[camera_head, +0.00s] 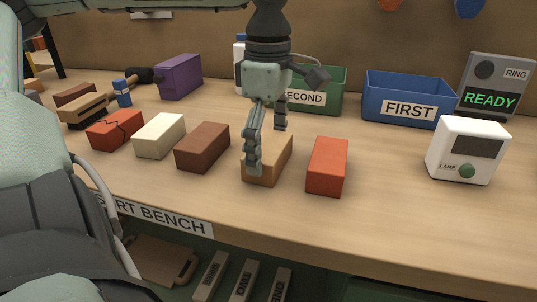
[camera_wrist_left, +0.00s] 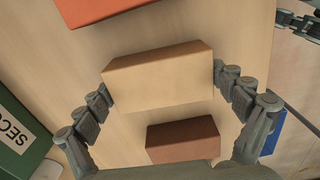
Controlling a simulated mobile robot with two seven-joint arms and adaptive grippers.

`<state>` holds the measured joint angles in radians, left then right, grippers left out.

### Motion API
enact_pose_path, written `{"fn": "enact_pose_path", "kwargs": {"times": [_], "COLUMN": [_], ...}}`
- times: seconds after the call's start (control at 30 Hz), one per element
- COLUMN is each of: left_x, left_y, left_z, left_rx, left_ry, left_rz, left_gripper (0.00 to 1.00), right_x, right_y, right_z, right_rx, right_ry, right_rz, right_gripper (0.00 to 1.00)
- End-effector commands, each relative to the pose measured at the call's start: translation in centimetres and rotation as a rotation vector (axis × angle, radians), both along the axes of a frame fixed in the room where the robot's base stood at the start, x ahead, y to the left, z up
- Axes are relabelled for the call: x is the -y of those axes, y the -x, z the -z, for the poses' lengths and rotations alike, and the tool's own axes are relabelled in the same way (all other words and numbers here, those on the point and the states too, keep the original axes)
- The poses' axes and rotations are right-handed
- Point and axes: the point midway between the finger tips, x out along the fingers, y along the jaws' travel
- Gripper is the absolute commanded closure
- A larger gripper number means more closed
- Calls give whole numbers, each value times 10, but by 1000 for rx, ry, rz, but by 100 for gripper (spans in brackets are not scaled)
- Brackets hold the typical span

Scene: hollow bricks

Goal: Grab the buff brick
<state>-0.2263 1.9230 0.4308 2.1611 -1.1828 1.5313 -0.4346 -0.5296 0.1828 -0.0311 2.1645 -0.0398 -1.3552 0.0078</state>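The buff brick (camera_head: 270,165) lies on the bench between a brown brick (camera_head: 203,147) and a red brick (camera_head: 328,166). My left gripper (camera_head: 267,150) reaches down over it from above, one finger at the near end and the other at the far end. In the left wrist view the buff brick (camera_wrist_left: 160,80) sits between the two open fingers (camera_wrist_left: 162,80), which are close to its ends; firm contact cannot be made out. The brick rests on the bench. Grey jointed parts, apparently of my right gripper (camera_wrist_left: 300,22), show at the wrist view's top right corner.
A cream brick (camera_head: 158,136) and a cracked red brick (camera_head: 115,130) lie to the left. A green SECOND bin (camera_head: 325,92) and a blue FIRST bin (camera_head: 405,97) stand behind. A white lamp box (camera_head: 467,150) is at right, with clear bench before it.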

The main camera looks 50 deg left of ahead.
Motion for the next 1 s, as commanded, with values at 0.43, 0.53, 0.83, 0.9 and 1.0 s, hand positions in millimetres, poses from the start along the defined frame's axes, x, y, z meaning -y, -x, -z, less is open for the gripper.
{"fn": "enact_pose_path", "kwargs": {"times": [0.43, 0.53, 0.83, 0.9, 1.0], "left_x": [0, 0, 0, -1, -6], "left_y": [0, -1, -2, 5, 24], "left_z": [-1, -3, -37, -47, -57], "left_rx": [2, 2, 7, 7, 11], "left_ry": [0, 0, -2, 2, 6], "left_rz": [0, 0, 0, 1, 4], "left_gripper": [55, 55, 55, 55, 55], "right_x": [0, 0, 0, 0, 0], "right_y": [0, 0, 0, 0, 0], "right_z": [0, 0, -1, 1, 1], "right_rx": [1, 1, 1, 1, -2], "right_ry": [0, 0, 0, 0, 2], "right_rz": [0, 0, 0, 0, 0], "right_gripper": [60, 60, 60, 60, 60]}}
